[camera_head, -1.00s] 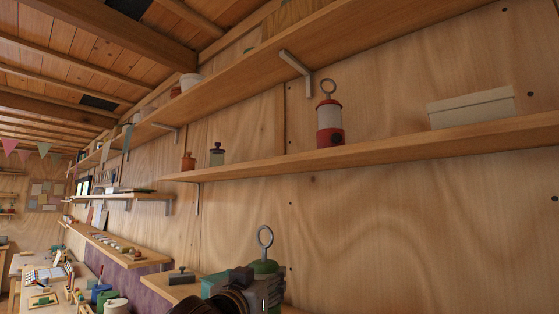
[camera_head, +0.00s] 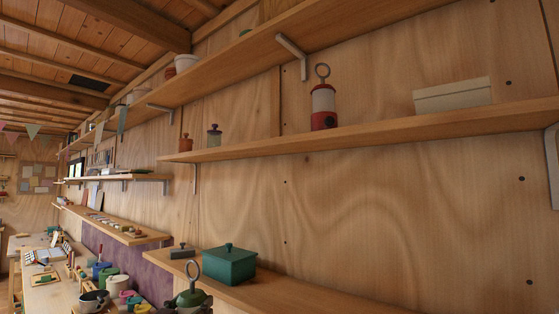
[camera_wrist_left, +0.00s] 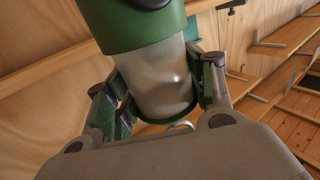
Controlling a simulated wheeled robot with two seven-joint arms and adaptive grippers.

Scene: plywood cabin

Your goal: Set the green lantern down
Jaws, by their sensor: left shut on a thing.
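The green lantern shows in the head view as a green cap (camera_head: 190,299) with a grey ring (camera_head: 193,270) on top, at the bottom edge. Its lower part is cut off there. In the left wrist view its clear glass body (camera_wrist_left: 160,85) and green end (camera_wrist_left: 140,22) fill the upper middle. My left gripper (camera_wrist_left: 165,95) has its fingers on both sides of the glass and is shut on it. The head view does not clearly show this gripper, or whether the lantern touches anything beneath. My right gripper is in neither view.
A low shelf (camera_head: 310,293) holds a teal lidded box (camera_head: 229,264) and a small dark block (camera_head: 182,251); its right part is bare. A red lantern (camera_head: 323,100) and a cream box (camera_head: 453,95) stand on the shelf above. A cluttered workbench (camera_head: 52,288) lies left.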

